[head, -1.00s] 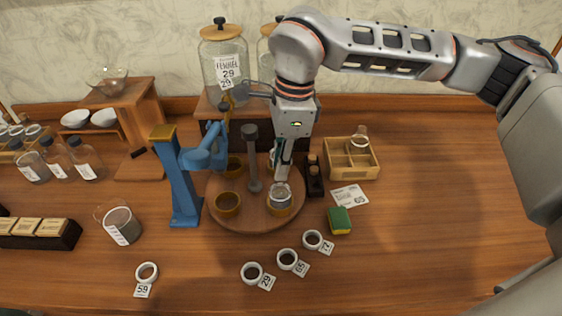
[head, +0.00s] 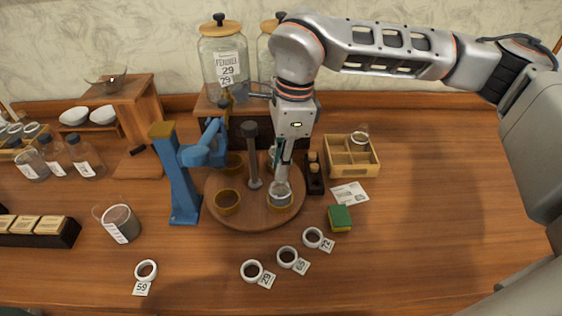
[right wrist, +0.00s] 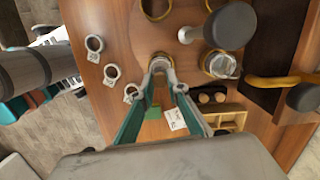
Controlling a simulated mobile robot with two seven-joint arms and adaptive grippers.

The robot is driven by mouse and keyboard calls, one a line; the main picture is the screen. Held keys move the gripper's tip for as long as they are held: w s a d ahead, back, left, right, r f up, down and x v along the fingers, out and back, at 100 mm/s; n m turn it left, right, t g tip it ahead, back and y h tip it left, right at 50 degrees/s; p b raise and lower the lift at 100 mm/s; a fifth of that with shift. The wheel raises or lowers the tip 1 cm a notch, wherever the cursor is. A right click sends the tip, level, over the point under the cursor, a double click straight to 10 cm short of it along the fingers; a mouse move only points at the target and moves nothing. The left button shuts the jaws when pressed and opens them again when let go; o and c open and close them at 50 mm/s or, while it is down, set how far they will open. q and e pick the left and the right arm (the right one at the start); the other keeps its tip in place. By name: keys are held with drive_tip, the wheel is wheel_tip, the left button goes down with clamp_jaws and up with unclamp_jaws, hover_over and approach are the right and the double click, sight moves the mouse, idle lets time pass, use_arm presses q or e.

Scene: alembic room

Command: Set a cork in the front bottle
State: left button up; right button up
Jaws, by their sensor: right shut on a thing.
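My right gripper (head: 281,178) points down over the front bottle (head: 281,196), a short clear glass in a ring of the round wooden turntable (head: 245,213). Its fingertips are at the bottle's mouth; they also show in the right wrist view (right wrist: 161,74). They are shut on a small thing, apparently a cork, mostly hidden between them. I cannot tell whether it touches the glass. Two corks (head: 314,162) stand in a dark block (head: 314,187) right of the turntable. My left gripper is not in view.
A blue press (head: 181,185) stands left of the turntable. A wooden box (head: 367,172), a card (head: 349,194) and a green-yellow sponge (head: 340,218) lie to the right. Several white tagged rings lie in front, including one (head: 313,238). The right side of the table is clear.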

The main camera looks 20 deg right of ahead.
drive_tip(key=o, duration=0.7)
drive_tip(key=shift+o, duration=0.5)
drive_tip(key=o, duration=0.3)
drive_tip(key=shift+r, duration=0.15)
drive_tip(key=shift+r+p, duration=2.2)
drive_tip(key=shift+r, duration=1.2)
drive_tip(key=shift+f, duration=0.1)
